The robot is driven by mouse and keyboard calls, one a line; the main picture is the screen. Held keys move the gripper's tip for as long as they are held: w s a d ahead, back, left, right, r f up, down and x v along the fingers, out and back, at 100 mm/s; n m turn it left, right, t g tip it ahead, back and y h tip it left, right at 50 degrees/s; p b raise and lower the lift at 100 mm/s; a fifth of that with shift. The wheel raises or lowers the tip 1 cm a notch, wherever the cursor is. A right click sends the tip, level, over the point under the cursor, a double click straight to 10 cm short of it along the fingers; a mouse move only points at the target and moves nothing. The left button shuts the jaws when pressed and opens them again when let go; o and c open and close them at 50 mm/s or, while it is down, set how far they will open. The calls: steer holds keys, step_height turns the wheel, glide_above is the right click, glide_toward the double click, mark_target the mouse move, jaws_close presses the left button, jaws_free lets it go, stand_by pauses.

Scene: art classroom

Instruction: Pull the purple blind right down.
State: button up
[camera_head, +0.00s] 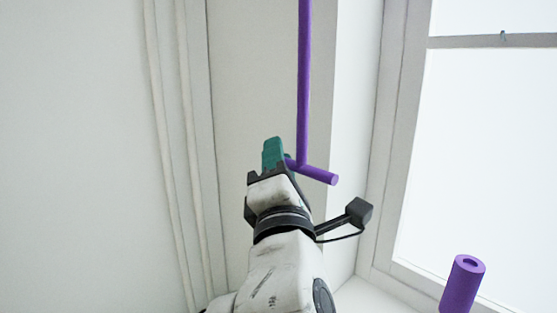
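A purple rod (304,80) hangs from above the picture and ends in a short purple crossbar (320,174). The blind cloth itself does not show. My gripper (280,158), with teal fingers, is raised at the left end of the crossbar, beside the foot of the rod. That end of the crossbar is hidden at my fingers. I cannot tell whether they are closed on it or only next to it.
A bright window (490,150) with a pale frame is at the right. A purple cylinder (462,284) with a hole in its end stands at the lower right. White wall (75,150) and vertical mouldings (168,150) are at the left.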

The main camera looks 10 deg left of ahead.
jaws_close()
